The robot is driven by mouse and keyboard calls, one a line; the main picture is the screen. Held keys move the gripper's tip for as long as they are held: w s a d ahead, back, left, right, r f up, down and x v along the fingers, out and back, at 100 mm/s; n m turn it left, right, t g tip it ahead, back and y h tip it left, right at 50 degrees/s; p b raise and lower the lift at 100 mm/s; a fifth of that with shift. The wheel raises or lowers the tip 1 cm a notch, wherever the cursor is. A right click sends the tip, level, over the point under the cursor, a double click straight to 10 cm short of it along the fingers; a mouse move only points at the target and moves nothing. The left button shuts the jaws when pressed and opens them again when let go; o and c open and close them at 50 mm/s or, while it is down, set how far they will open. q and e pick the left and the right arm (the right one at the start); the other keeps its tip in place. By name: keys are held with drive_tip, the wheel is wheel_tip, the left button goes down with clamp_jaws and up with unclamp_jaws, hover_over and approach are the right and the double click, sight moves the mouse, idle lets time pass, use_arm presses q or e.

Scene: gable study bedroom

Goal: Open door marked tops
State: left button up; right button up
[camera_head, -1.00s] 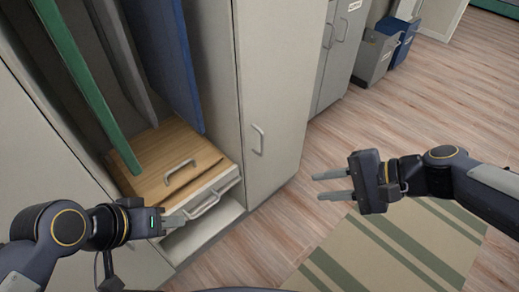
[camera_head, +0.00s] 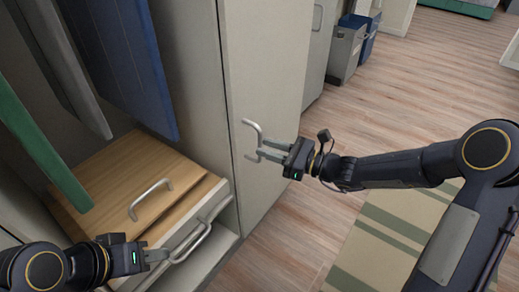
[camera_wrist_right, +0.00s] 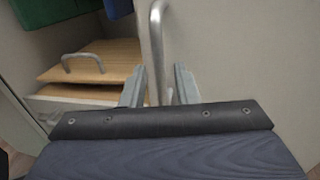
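A pale grey-beige door (camera_head: 275,70) stands just right of the open wardrobe section, with a curved metal handle (camera_head: 249,125) on it. No label can be read on it. My right gripper (camera_head: 260,151) is open with its fingertips at the lower part of this handle. In the right wrist view, the handle (camera_wrist_right: 157,40) stands upright between the two spread fingers (camera_wrist_right: 160,88); contact cannot be told. My left gripper (camera_head: 160,256) is low beside the drawer front, near its handle; its finger spacing is unclear.
The open section holds hanging green, grey and blue garments (camera_head: 130,60) above a wooden panel (camera_head: 110,185) with a handle and a drawer handle (camera_head: 190,246). Grey and blue bins (camera_head: 345,48) stand behind. A striped rug (camera_head: 380,240) lies on the open wood floor.

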drive_tip(key=shift+b+x, duration=0.35)
drive_tip(key=shift+x, duration=1.15)
clamp_jaws()
